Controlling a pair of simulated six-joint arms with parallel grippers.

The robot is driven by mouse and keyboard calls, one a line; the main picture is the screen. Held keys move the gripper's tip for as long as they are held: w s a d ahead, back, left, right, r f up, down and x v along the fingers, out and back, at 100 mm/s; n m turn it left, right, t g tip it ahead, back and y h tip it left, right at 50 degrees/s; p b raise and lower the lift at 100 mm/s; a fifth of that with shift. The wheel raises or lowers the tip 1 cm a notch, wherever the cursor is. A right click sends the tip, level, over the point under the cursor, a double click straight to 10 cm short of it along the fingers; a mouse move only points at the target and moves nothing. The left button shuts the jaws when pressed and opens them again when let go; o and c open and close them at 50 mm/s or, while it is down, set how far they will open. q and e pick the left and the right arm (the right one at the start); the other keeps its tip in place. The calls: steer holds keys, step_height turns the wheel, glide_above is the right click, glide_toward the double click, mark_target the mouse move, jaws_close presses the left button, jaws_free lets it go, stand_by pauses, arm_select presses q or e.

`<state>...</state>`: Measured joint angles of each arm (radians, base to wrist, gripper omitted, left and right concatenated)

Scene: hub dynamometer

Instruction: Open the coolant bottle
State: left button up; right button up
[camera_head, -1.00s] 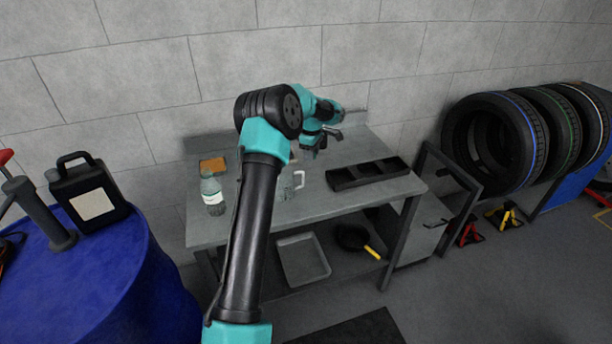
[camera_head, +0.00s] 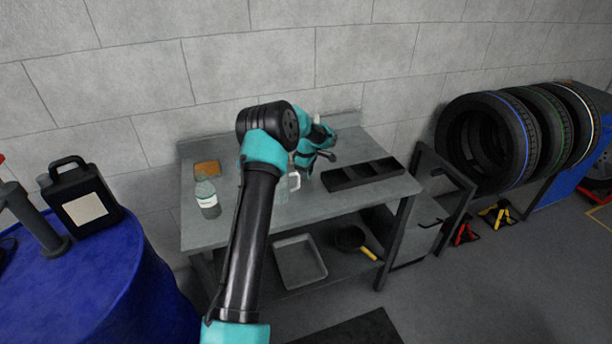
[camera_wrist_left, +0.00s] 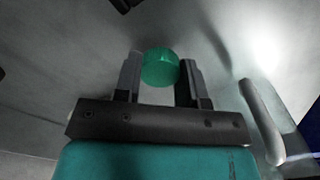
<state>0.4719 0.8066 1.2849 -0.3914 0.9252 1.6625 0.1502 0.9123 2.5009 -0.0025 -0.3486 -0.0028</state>
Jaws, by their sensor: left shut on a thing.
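A clear bottle (camera_head: 208,197) with a pale label stands upright on the left part of the metal workbench (camera_head: 235,234). Its top is too small to tell whether a cap sits on it. My left gripper (camera_head: 310,160) is over the bench, well right of the bottle, near the black compartment tray. In the left wrist view my left gripper (camera_wrist_left: 160,75) is shut on a round green cap (camera_wrist_left: 160,68), held between the two fingers. What is under the cap is hidden. My right gripper is not in view.
A container with a white handle (camera_head: 295,181) stands beside my left arm. A black tray (camera_head: 362,173) lies to the right, and an orange-brown block (camera_head: 207,167) behind the bottle. A blue drum (camera_head: 95,270) carries a black jug (camera_head: 82,200). The bench front is fairly clear.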

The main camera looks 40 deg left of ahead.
arm_select(q)
steer(key=shift+f, duration=0.55)
steer(key=shift+f, duration=0.15)
steer(key=o, duration=1)
step_height(320, 180, up, 12)
steer(key=shift+r, duration=0.15)
stand_by(0.4)
